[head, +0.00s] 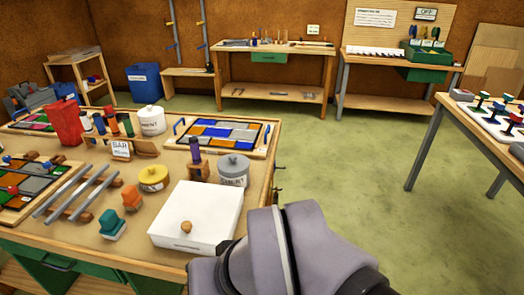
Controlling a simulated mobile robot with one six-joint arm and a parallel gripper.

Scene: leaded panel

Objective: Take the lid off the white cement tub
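The white cement tub (151,126) stands upright towards the back of the near workbench, with dark lettering on its front. Its white lid (150,111) sits on top. A grey tub (233,179) with a grey lid and partly readable dark lettering stands nearer, to the right. Only a thick grey and black part of my own arm shows at the bottom centre. My gripper is not in view, so its opening and anything in it cannot be seen.
On the near workbench (262,192), a red container (66,123) and a rack of bottles (133,148) stand left of the white tub. A glass panel tray (181,143) lies to its right. A yellow tin (153,179) and white box (197,214) are nearer. Green floor (350,165) is clear at right.

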